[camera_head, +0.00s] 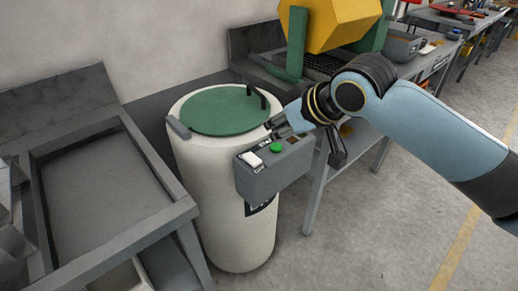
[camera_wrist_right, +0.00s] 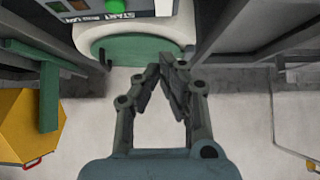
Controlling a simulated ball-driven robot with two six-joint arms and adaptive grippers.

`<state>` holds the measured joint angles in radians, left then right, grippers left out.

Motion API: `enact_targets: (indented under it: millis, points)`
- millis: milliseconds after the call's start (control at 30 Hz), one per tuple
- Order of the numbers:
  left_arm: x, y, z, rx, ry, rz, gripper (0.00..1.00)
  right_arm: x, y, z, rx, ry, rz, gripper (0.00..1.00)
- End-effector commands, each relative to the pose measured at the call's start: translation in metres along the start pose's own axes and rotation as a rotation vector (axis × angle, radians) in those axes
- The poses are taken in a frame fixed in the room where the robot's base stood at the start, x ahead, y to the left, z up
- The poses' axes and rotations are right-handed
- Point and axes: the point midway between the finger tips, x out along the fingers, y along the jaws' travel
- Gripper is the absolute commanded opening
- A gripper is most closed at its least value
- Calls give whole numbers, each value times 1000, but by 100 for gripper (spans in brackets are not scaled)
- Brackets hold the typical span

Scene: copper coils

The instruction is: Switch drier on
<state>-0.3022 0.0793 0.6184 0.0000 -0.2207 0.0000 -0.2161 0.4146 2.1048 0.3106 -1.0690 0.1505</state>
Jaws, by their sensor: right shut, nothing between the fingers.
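The drier is a white drum (camera_head: 225,190) with a green lid (camera_head: 222,110) on top, and the lid is closed. A grey control box (camera_head: 262,180) on its front carries a white switch (camera_head: 249,159), a green button (camera_head: 277,148) and a small dark reddish part. The green button (camera_wrist_right: 118,6) also shows in the right wrist view, cut by the top edge, beside START lettering. My right gripper (camera_head: 272,127) is over the rear of the control box, near the lid's edge. In the right wrist view its fingertips (camera_wrist_right: 167,70) meet, with nothing between them. My left gripper is out of view.
A grey sink-like trough (camera_head: 110,195) stands left of the drier. A workbench (camera_head: 330,150) to the right bears a yellow tumbler (camera_head: 335,22) on a green stand (camera_head: 297,45). The floor (camera_head: 380,240) at the front right is clear.

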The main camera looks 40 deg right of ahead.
Motion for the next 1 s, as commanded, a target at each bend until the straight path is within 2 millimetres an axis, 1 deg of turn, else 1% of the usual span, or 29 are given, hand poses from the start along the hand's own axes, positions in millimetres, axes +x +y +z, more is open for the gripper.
enact_targets:
  millis: [33, 200, 367, 400, 500, 700, 1000]
  points:
    - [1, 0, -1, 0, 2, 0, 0, 10, -1, 0, 5, 1, -2, 0]
    - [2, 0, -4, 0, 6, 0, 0, 47, -1, 0, 5, 0, -2, 0]
    - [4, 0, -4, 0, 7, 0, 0, 80, -1, 0, 2, 0, -1, 0]
    - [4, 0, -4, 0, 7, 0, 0, 86, -1, 4, 2, -3, -1, 0]
    - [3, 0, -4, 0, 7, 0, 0, 95, -1, 16, 0, -2, -1, 0]
    - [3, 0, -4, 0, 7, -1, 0, 107, -1, 27, 0, -1, -1, 0]
    - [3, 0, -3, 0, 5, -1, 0, 108, -1, 28, -1, 1, -1, 0]
